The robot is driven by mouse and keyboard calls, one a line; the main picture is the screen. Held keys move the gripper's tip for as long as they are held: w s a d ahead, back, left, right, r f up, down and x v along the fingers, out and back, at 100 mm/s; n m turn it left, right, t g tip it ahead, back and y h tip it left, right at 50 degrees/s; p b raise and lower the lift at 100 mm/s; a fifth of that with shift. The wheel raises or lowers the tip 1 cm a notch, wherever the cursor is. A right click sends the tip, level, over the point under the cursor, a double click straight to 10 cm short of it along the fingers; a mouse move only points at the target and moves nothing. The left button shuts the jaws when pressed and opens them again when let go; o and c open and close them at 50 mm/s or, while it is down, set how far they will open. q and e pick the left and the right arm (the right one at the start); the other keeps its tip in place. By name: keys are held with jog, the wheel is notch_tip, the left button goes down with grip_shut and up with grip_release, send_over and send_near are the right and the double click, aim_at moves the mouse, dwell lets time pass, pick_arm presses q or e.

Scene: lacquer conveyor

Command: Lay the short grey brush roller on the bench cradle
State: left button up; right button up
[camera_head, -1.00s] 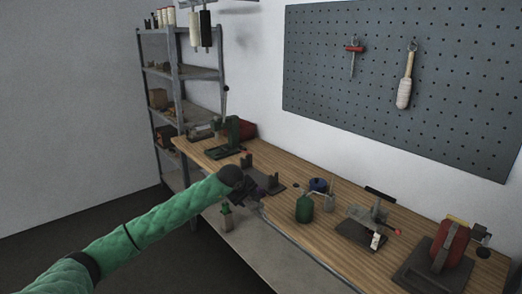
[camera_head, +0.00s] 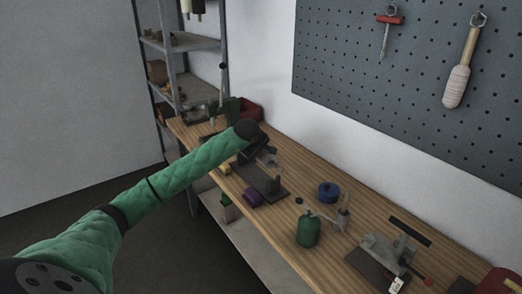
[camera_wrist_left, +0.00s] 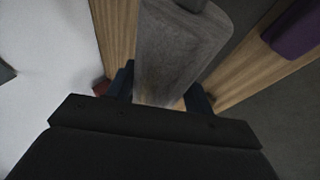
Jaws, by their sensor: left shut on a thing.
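The short grey brush roller (camera_wrist_left: 180,45) fills the middle of the left wrist view, its near end between the two fingers of my left gripper (camera_wrist_left: 158,95). In the head view my left gripper (camera_head: 257,150) is over the bench near the far end of the cradle, and the roller shows there only as a small grey piece (camera_head: 267,156). The bench cradle (camera_head: 264,184) is a dark base with an upright at its near end; my gripper hides its far end. I cannot tell whether the roller touches the cradle. My right gripper is out of view.
A purple roll (camera_head: 252,196) lies at the bench's front edge beside the cradle. A blue ring (camera_head: 328,192), a green canister (camera_head: 308,231) and a clamp-like tool (camera_head: 384,252) stand to the right. A green press and red bin (camera_head: 249,110) are behind. The shelf rack is at the left.

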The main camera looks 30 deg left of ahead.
pick_arm(q)
jog(key=shift+s+f, duration=0.1)
jog(key=shift+f, duration=1.15)
jog(key=shift+f+b, duration=0.3)
jog(key=shift+f, duration=0.8)
jog(key=shift+f+b, duration=0.5)
jog(key=shift+b, duration=0.2)
jog(key=shift+f, duration=0.2)
jog(key=shift+b, duration=0.3)
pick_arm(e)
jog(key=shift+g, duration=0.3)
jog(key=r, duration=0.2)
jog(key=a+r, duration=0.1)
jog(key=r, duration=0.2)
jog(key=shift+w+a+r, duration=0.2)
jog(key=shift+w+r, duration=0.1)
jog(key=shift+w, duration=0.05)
pick_arm(q)
jog(key=shift+b, duration=0.3)
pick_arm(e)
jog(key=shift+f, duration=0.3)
